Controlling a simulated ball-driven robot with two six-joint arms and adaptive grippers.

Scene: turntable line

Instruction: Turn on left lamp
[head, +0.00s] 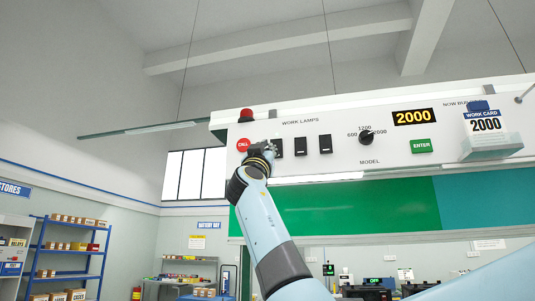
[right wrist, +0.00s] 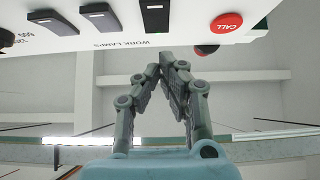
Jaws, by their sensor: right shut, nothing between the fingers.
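The white panel (head: 380,155) carries a row of three dark rocker switches under the words WORK LAMPS. The left switch (head: 278,147) is partly hidden by my right gripper (head: 268,148) in the head view. The middle switch (head: 300,146) and right switch (head: 325,144) are clear. In the right wrist view, which is upside down, the left switch (right wrist: 155,15) lies just beyond my right gripper's closed fingertips (right wrist: 170,60). The fingers are shut and empty. I cannot tell if they touch the panel. My left gripper is not in view.
The red CALL button (head: 243,145) is just left of my right gripper, with a red beacon (head: 246,114) above. A model knob (head: 366,137), green ENTER button (head: 420,146) and work card (head: 486,122) are further right. A green board (head: 350,205) is below.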

